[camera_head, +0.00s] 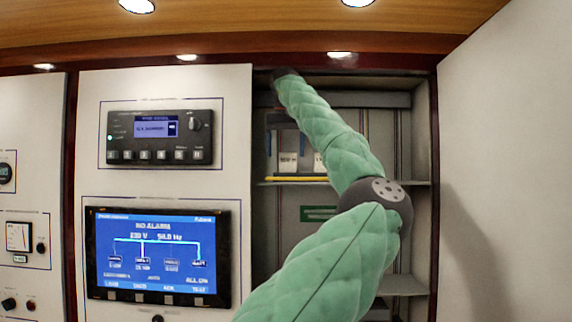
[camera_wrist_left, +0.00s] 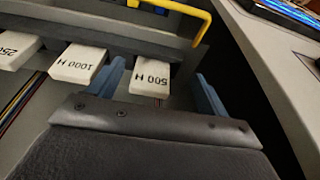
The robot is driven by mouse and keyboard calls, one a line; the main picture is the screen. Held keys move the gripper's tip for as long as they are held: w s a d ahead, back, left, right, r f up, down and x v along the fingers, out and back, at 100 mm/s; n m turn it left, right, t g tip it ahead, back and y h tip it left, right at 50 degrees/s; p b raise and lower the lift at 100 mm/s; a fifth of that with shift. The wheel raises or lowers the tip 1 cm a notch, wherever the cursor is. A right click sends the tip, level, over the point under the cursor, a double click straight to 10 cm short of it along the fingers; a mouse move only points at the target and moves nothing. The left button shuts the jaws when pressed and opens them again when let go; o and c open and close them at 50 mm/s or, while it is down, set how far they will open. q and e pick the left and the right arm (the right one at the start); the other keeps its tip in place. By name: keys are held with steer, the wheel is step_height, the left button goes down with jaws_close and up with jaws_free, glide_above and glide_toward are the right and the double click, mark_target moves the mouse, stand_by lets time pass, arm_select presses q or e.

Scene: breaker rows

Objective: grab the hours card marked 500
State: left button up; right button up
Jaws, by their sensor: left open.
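The white card marked 500 H (camera_wrist_left: 150,77) shows upside down in the left wrist view. It also shows in the head view (camera_head: 288,163), in the open cabinet bay. My left gripper (camera_head: 285,150) reaches in from above, with its blue fingers apart. In the left wrist view my left gripper (camera_wrist_left: 158,85) has one finger on each side of the 500 H card, with gaps visible. I cannot tell how deep the fingertips are. My right gripper is not in view.
A third card, partly cut off, reads 250 (camera_wrist_left: 15,48). The bay's right wall (camera_head: 420,135) and the display panel (camera_head: 160,255) flank the space.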

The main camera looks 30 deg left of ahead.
mark_target(287, 155)
arm_select(q)
steer(key=w, duration=0.1)
steer(key=w+a+f+p, duration=0.1)
steer(key=w, duration=0.1)
steer(key=w+p, duration=0.1)
steer(key=w, duration=0.1)
steer(key=shift+a+f, duration=0.2)
steer(key=shift+a, duration=0.15)
steer(key=shift+s+a+f+p, duration=0.1)
steer(key=shift+a+f+p, duration=0.1)
steer(key=shift+p, duration=0.15)
steer(key=shift+s+d+f+p, duration=0.1)
steer(key=shift+s+f+p, duration=0.15)
steer(key=shift+s+p, duration=0.2)
steer(key=shift+w+f, duration=0.35)
steer(key=shift+f, duration=0.15)
steer(key=shift+w+f, duration=0.25)
steer(key=shift+f, duration=0.05)
steer(key=shift+s+r, duration=0.15)
steer(key=shift+s, duration=0.05)
steer(key=shift+c, duration=0.5)
steer(key=shift+s, duration=0.1)
steer(key=c, duration=1)
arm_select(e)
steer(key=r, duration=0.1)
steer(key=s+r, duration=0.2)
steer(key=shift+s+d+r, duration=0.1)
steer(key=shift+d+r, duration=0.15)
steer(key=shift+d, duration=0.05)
